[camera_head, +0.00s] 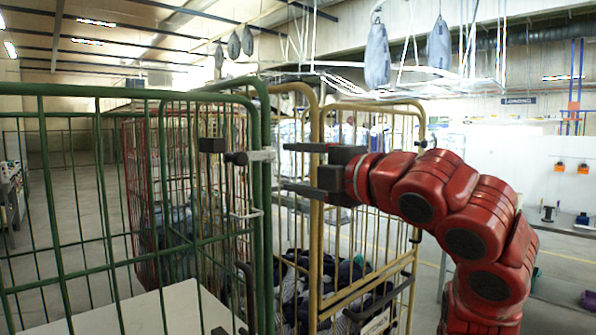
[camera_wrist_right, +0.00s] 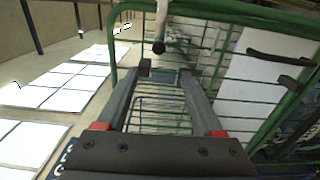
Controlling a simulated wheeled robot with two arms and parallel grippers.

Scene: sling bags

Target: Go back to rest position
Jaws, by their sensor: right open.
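My right gripper (camera_head: 297,168) is open and empty in the head view. Its red arm comes in from the right, and its fingers point left toward the tall post of the green cage cart (camera_head: 267,215). The gripper overlaps the bars of the yellow cage cart (camera_head: 314,240); I cannot tell if they touch. In the right wrist view the two fingers (camera_wrist_right: 165,74) are spread apart with nothing between them but cart bars behind. A bar with a dark end (camera_wrist_right: 159,46) lies just beyond the fingertips. My left gripper is in neither view.
Dark cloth items (camera_head: 290,285) lie in the yellow cart. A red cage cart (camera_head: 135,190) stands behind the green one. Grey sling bags (camera_head: 377,55) hang overhead, with another to the right (camera_head: 438,48). Open floor (camera_head: 60,230) shows at left, beyond the green bars.

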